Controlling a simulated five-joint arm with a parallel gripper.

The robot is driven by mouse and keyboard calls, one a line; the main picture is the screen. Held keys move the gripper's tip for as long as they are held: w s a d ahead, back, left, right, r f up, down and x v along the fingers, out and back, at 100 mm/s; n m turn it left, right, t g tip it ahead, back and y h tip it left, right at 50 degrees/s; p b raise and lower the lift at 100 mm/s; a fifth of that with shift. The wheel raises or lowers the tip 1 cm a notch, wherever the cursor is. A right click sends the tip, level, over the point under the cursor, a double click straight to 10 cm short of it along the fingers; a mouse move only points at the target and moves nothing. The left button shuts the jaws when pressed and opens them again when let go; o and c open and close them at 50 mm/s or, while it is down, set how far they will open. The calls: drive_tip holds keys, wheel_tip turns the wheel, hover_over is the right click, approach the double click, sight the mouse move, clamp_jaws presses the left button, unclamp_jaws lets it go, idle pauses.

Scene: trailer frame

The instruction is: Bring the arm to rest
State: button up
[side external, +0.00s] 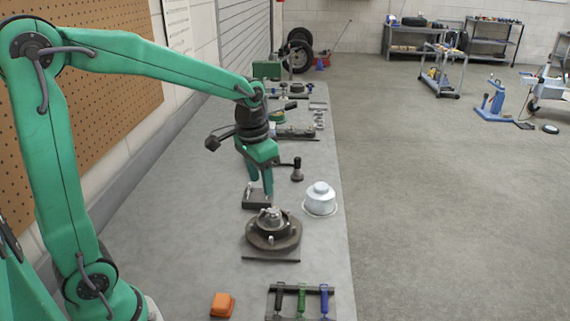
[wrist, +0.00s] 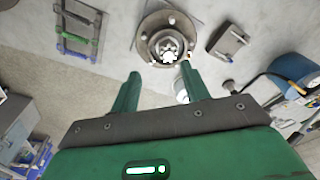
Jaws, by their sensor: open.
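My green arm reaches over the grey workbench (side external: 180,220) from the left. My gripper (side external: 260,187) points down above the bench, just behind the round hub on its dark disc (side external: 273,232) in the side view. In the wrist view my gripper (wrist: 160,85) shows two green fingers spread apart, with nothing between them. The hub (wrist: 168,45) lies beyond the fingertips there. A small dark block with pins (side external: 256,199) sits below the fingers in the side view; whether they touch it is hard to tell. It also shows in the wrist view (wrist: 229,42).
A white domed container (side external: 320,198) stands at the bench's right edge. A rack with black, green and blue handled tools (side external: 301,290) and an orange block (side external: 223,304) lie at the near end. Several parts stand farther back. The left middle of the bench is clear.

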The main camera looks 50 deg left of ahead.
drive_tip(key=s+d+r+t, duration=0.1)
drive_tip(key=s+r+t, duration=0.1)
drive_tip(key=s, duration=0.5)
drive_tip(key=s+d+r+n+t, duration=0.1)
drive_tip(key=s+r+t, duration=0.1)
drive_tip(key=s, duration=0.6)
drive_tip(key=shift+s+d+r, duration=0.15)
drive_tip(key=shift+r, duration=0.4)
idle(0.5)
